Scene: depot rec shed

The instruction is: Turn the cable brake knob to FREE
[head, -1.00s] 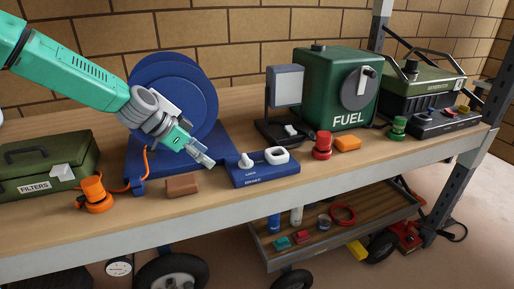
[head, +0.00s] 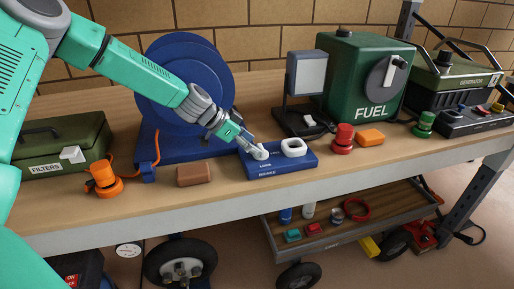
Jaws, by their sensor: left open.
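The blue brake box (head: 284,166) sits near the bench's front edge, with small LOCK and BRAKE lettering on it. Its white knob (head: 261,154) is at the left of the top, and a white ring-shaped handle (head: 293,147) is to the right of it. A FREE mark is not readable. My left gripper (head: 252,147) is open, with its fingertips right at the knob, partly covering it. I cannot tell whether they touch it. The blue cable reel (head: 183,85) stands behind my arm. My right gripper is not in view.
A brown block (head: 195,175) and an orange plug (head: 104,180) lie left of the box. A red cap (head: 343,138) and an orange block (head: 370,137) lie right. The green FUEL tank (head: 345,90) and a grey-panelled stand (head: 306,75) are behind.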

